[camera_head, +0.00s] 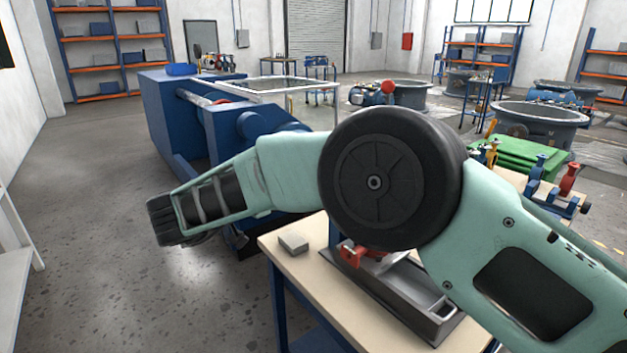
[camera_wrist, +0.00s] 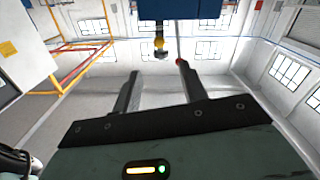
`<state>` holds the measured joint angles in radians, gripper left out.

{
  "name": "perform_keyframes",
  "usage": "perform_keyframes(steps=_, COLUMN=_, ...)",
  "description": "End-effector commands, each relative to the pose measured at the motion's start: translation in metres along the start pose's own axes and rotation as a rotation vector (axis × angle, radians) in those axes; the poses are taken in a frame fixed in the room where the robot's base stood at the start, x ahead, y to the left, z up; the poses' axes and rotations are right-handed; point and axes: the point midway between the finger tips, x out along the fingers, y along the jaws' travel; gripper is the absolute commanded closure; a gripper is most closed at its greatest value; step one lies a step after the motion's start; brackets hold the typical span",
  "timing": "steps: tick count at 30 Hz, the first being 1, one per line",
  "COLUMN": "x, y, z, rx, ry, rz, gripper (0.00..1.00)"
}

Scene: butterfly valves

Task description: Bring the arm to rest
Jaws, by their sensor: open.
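My arm reaches across the head view from the lower right, bends at a large black round joint and extends left. It ends in a dark part over the grey floor, left of the workbench; the fingers are not clear there. In the wrist view my gripper (camera_wrist: 160,84) shows two dark fingers spread apart with nothing between them. Only distant room parts show beyond the fingertips, and they touch nothing that I can see.
A workbench (camera_head: 268,241) stands below my arm, with a small grey block (camera_head: 294,243) and a grey tray-like fixture (camera_head: 430,320) with a red part (camera_head: 352,255). A blue machine (camera_head: 170,115) stands behind. The floor (camera_head: 90,260) at left is clear.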

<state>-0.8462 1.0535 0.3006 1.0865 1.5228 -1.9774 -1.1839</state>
Motion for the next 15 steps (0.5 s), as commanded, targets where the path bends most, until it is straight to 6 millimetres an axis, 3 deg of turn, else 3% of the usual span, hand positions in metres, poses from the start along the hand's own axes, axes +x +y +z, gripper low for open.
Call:
perform_keyframes(steps=4, x=-0.0109, y=-0.0001, z=0.0006, rx=0.0, ry=0.0, rz=0.0, gripper=0.57)
perform_keyframes(steps=15, x=-0.0122, y=0.0001, z=0.0, rx=-0.001, ry=0.0, rz=0.0, gripper=0.57)
